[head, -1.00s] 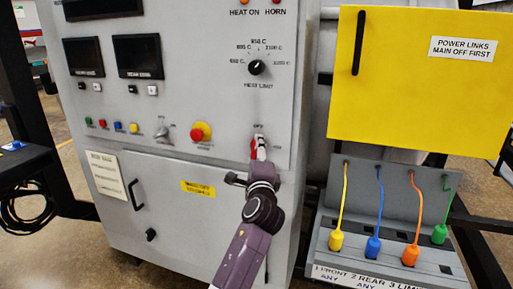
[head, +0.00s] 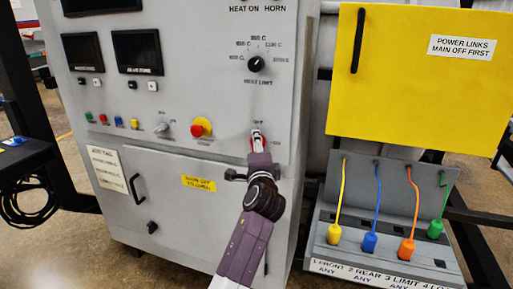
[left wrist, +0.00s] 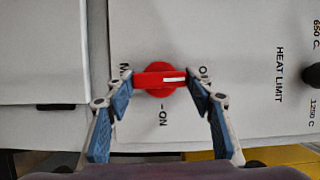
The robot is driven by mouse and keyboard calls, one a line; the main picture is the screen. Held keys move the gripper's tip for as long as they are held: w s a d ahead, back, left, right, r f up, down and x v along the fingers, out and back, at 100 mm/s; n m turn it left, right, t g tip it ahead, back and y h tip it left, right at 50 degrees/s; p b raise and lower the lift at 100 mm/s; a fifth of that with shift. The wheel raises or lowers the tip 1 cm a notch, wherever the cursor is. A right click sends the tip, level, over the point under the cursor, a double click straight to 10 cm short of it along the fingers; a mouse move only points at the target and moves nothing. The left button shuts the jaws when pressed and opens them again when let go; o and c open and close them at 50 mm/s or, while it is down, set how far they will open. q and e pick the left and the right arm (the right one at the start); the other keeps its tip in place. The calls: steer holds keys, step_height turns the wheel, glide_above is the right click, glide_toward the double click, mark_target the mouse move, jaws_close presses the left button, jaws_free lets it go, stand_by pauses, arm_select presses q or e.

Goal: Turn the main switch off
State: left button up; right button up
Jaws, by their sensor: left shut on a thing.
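The main switch is a red round knob with a bar handle and a white mark; it shows in the left wrist view (left wrist: 155,81). The white mark points at the partly hidden OFF label (left wrist: 203,73), and the ON label (left wrist: 163,115) stands to one side of the mark's line. My left gripper (left wrist: 160,80) is shut on the handle, with a blue-padded finger at each end. In the head view my left gripper (head: 257,144) covers most of the switch, below its label on the grey cabinet front. My right gripper is not in view.
On the cabinet (head: 215,75), the black heat limit knob (head: 256,64) is above the switch, and a red button on yellow (head: 200,127) is to its left. A yellow panel (head: 400,80) and a rack (head: 448,180) with coloured plugs stand to the right.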

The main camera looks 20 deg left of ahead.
arm_select(q)
steer(key=o, duration=1.2)
steer(key=shift+c, duration=0.2)
steer(key=v, duration=0.7)
steer(key=shift+s, duration=0.3)
steer(key=shift+f, duration=0.1)
